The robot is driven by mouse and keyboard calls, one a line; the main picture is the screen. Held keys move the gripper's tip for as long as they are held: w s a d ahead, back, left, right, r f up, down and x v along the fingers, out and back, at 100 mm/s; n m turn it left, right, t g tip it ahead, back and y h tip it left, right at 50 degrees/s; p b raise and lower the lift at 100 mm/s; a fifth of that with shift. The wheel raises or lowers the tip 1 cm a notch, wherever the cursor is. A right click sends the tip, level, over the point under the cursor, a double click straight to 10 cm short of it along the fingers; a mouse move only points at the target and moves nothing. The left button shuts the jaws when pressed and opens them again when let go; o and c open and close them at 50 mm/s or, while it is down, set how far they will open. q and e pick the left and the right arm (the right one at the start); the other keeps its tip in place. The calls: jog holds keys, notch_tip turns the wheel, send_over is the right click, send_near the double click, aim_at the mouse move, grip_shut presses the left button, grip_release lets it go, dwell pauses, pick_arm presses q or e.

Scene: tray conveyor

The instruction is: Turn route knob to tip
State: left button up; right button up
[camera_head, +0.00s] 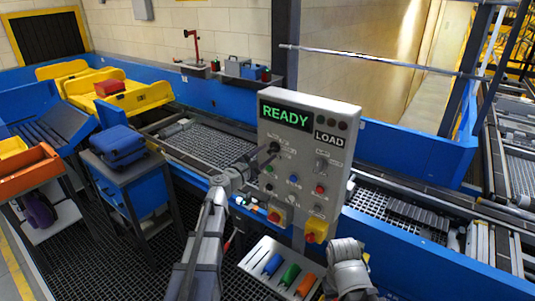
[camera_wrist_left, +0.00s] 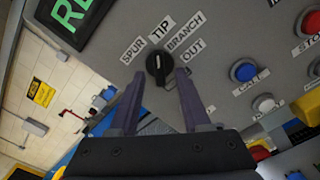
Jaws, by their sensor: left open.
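The grey control panel (camera_head: 302,165) stands in the middle of the head view, with a green READY display and a LOAD label. The black route knob (camera_wrist_left: 158,68) is on the panel's face in the left wrist view, under the labels SPUR, TIP, BRANCH and OUT. Its pale pointer mark looks roughly upright, near TIP; the exact setting is hard to tell. My left gripper (camera_wrist_left: 160,88) is open, with one finger on each side of the knob; contact cannot be told. In the head view, the left gripper (camera_head: 257,160) reaches the panel's upper left. My right gripper's fingers do not show.
Red, blue and white buttons sit right of the knob. Yellow-based red switches (camera_head: 316,231) are at the panel's lower edge. A tray (camera_head: 258,257) with coloured items lies below. A blue cart (camera_head: 138,190) stands left, and the conveyor (camera_head: 205,142) runs behind.

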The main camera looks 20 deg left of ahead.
pick_arm(q)
jog(key=v, duration=0.6)
jog(key=shift+s, duration=0.35)
